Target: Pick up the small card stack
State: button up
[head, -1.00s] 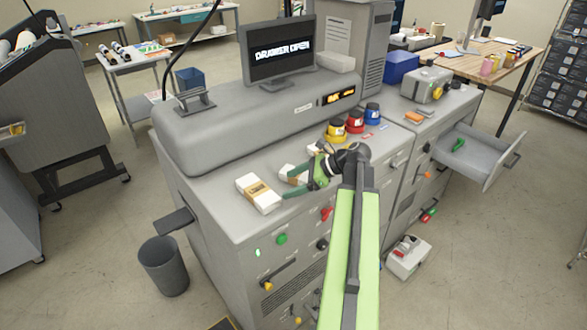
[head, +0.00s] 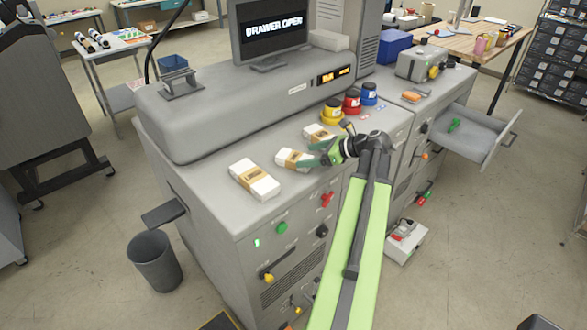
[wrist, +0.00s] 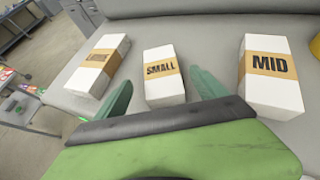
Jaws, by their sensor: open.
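The small card stack (head: 290,158) is a white block with a tan band, lying on the grey machine top between two other stacks. In the wrist view its band reads SMALL on the small stack (wrist: 163,72). My gripper (head: 314,156) is open and empty at the right end of this stack. In the wrist view, its two green fingers (wrist: 163,92) are spread with the small stack straight ahead between them. The stack's near end lies close to the fingertips; I cannot tell if they touch.
The MID stack (wrist: 273,80) lies right of the small one, and a longer banded stack (head: 254,180) lies left. Yellow (head: 333,112), red (head: 352,102) and blue (head: 369,94) capped pots stand behind. A drawer (head: 478,140) is open at right.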

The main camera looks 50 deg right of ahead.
aim_at(297, 157)
jog(key=shift+w+a+f, duration=0.15)
jog(key=shift+w+f, duration=0.2)
jog(key=shift+w, duration=0.3)
jog(key=b+x, duration=0.2)
jog(key=x, duration=0.2)
jog(key=shift+w+f+b, duration=0.2)
jog(key=shift+f+b, duration=0.1)
jog(key=shift+b, duration=0.05)
jog(key=shift+w+a+f, duration=0.1)
jog(key=shift+w, duration=0.2)
